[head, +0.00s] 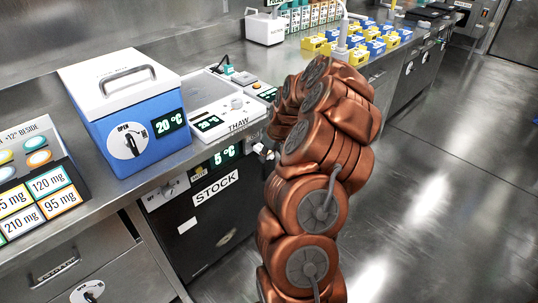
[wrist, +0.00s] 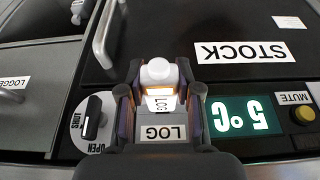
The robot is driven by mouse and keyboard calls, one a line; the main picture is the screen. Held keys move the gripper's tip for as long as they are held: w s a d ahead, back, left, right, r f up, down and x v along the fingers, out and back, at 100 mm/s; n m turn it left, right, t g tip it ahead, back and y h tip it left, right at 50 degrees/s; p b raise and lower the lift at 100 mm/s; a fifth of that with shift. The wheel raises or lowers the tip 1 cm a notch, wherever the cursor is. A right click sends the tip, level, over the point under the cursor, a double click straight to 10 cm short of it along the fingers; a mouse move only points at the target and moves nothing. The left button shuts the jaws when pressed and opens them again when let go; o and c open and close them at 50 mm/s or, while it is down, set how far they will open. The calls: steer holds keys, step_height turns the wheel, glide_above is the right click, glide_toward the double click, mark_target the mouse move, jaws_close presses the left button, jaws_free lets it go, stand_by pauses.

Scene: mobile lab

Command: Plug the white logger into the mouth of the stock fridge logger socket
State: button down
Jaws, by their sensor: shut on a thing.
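In the wrist view my gripper (wrist: 158,88) is shut on the white logger (wrist: 159,72), which has a rounded white top and a small LOG label. A second LOG label (wrist: 163,132) shows just below it, between the fingers. They are over the stock fridge's front, between its OPEN/SHUT knob (wrist: 93,118) and its green 5 °C display (wrist: 243,116). The mouth of the logger socket is hidden, so I cannot tell whether the logger touches it. In the head view the stock fridge (head: 205,222) is under the counter, and my arm covers its right side.
A blue 20 °C box (head: 125,130) and a white THAW unit (head: 222,104) stand on the counter above. A fridge handle (wrist: 104,38) and a yellow MUTE button (wrist: 303,115) flank the gripper. Yellow and blue bins (head: 372,46) stand farther back. The floor at right is clear.

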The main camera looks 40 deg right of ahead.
steer(key=shift+w, duration=0.7)
steer(key=c, duration=0.7)
jaws_free()
steer(key=shift+r, duration=0.1)
steer(key=v, duration=1.1)
steer(key=shift+s+r, duration=0.15)
steer(key=shift+r, duration=0.25)
